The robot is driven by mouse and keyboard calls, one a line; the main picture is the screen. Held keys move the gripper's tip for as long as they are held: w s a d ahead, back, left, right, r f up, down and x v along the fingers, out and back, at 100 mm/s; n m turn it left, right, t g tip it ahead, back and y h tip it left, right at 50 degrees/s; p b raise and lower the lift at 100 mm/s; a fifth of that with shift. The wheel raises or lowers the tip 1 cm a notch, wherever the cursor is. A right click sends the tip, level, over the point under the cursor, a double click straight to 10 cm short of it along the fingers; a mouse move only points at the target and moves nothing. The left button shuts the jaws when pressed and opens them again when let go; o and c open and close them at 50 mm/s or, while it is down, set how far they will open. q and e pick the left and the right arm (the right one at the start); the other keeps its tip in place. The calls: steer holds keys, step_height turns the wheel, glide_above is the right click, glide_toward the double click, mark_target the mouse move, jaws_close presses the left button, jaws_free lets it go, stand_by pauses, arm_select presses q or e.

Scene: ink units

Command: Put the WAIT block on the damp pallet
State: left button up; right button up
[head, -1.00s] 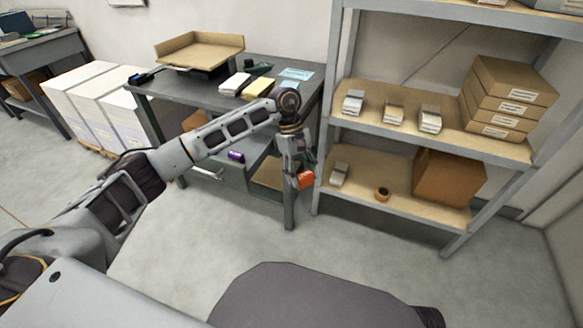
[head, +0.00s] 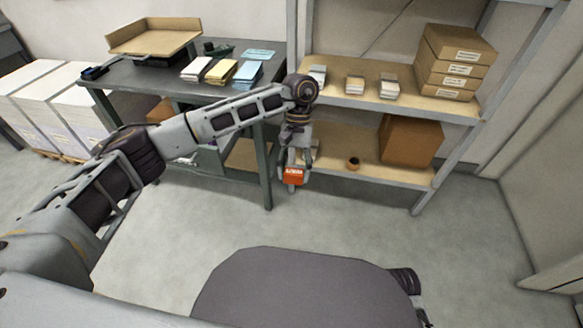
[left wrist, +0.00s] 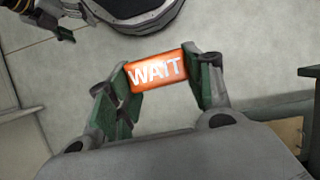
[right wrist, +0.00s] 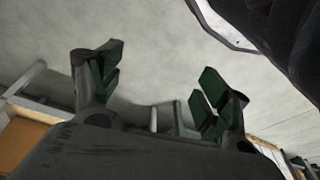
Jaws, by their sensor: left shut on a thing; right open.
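The orange WAIT block (head: 293,175) is in my left gripper (head: 293,168), in the air in front of the shelf unit. My right gripper (right wrist: 157,85) shows in the right wrist view, fingers wide apart and empty. White paper stacks (head: 30,95) stand on a pallet at the far left; I cannot tell whether it is the damp pallet.
A dark table (head: 130,75) carries a cardboard tray (head: 155,40) and several paper pads. The shelf unit (head: 330,98) at the right holds small stacks, flat boxes (head: 455,65), a brown carton (head: 410,142) and a tape roll (head: 353,163). The floor (head: 350,215) in front is clear.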

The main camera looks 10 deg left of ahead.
steer(key=shift+w+a, duration=0.1)
steer(key=shift+a, duration=0.1)
steer(key=c, duration=0.9)
steer(key=shift+a, duration=0.15)
